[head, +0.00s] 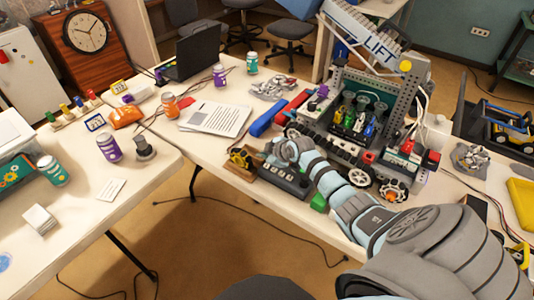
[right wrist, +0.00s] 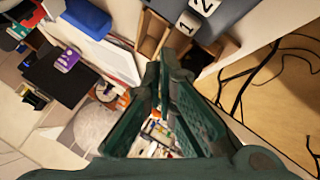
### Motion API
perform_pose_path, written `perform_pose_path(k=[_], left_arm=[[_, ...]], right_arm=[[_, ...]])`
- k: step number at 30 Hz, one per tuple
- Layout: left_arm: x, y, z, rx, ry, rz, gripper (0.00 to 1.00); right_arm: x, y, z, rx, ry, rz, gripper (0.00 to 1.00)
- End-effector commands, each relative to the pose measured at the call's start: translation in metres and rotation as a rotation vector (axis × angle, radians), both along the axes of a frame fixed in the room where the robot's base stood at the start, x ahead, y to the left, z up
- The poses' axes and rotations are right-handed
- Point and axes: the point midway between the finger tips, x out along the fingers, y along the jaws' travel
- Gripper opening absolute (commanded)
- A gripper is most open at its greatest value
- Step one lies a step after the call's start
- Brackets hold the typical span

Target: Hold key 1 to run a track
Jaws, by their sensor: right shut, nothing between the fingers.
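A dark grey key box (head: 288,181) lies near the front edge of the right-hand table. In the right wrist view the box (right wrist: 243,12) shows at the top, with white key 1 (right wrist: 187,23) and key 2 (right wrist: 206,5) beside each other. My right gripper (head: 284,149) is over the far side of the box in the head view. In the right wrist view its fingertips (right wrist: 166,60) are shut and empty, a little below key 1 in the picture. I see no contact with the key. My left gripper is not in view.
A wooden piece with a yellow part (head: 241,160) stands at the box's left end. A large grey robot build (head: 363,115) stands close behind and right. Blue and red bars (head: 278,113) and paper sheets (head: 215,119) lie behind left.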

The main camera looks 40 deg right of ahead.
Motion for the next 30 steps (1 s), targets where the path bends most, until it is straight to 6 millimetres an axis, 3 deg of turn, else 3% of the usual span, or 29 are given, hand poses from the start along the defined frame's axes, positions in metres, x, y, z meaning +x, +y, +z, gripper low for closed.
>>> perform_pose_path(k=[3, 10, 26, 29, 30], left_arm=[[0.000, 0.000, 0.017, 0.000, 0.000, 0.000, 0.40], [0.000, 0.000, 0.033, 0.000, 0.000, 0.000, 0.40], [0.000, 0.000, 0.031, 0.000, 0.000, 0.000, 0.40], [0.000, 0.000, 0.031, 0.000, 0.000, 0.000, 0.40], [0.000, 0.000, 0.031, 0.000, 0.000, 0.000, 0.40]], right_arm=[[0.000, 0.000, 0.018, 0.000, 0.000, 0.000, 0.00], [0.000, 0.000, 0.035, 0.000, 0.000, 0.000, 0.00], [-0.001, 0.001, 0.032, 0.001, 0.002, 0.000, 0.00], [-0.012, 0.015, 0.022, 0.016, 0.029, 0.007, 0.00], [-0.024, 0.029, 0.014, 0.031, 0.054, 0.010, 0.00]])
